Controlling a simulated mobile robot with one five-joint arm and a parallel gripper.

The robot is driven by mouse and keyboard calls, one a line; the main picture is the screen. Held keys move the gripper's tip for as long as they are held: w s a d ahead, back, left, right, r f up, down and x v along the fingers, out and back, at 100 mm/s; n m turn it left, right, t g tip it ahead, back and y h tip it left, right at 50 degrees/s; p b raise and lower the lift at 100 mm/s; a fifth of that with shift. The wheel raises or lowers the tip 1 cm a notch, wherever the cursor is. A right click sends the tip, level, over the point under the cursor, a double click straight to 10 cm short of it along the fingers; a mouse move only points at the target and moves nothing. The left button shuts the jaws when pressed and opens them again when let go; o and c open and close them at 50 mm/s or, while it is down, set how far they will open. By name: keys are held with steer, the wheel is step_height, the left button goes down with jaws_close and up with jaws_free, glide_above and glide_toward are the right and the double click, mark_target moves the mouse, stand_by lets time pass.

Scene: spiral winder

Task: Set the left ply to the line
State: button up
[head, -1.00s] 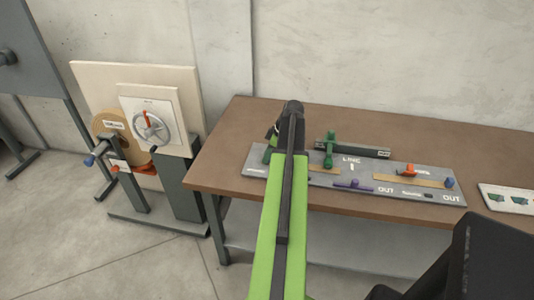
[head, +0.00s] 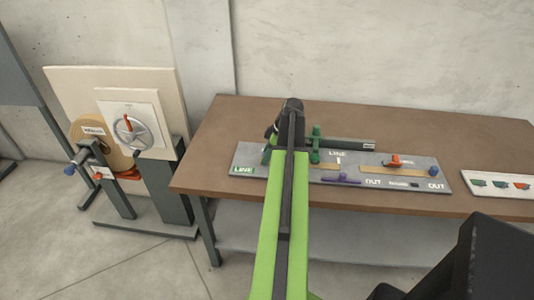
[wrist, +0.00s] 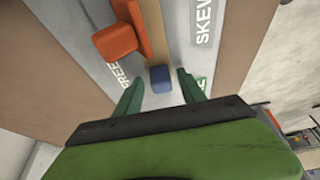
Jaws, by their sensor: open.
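A grey panel (head: 240,158) lies on the brown table, with white LINE and OUT lettering. The green label at its left end (head: 242,170) reads LINE. My arm covers much of the panel's left part in the head view, so the left ply cannot be made out there. In the wrist view a blue block (wrist: 160,78) sits between the green fingertips of my gripper (wrist: 159,73), which are open with gaps on both sides. Whether they reach down to its level is unclear. An orange block (wrist: 115,42) stands just beyond, beside FREE lettering.
On the panel's right are an orange knob (head: 394,161), a blue knob (head: 433,171) and a purple lever (head: 341,178). A green post (head: 316,145) stands by a dark bar (head: 350,144). A card (head: 500,183) lies right. A winder with a handwheel (head: 129,130) stands left.

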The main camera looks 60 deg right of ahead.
steer(key=p+v, duration=1.6)
steer(key=v, duration=0.1)
steer(key=shift+r, duration=0.25)
steer(key=shift+s, duration=0.1)
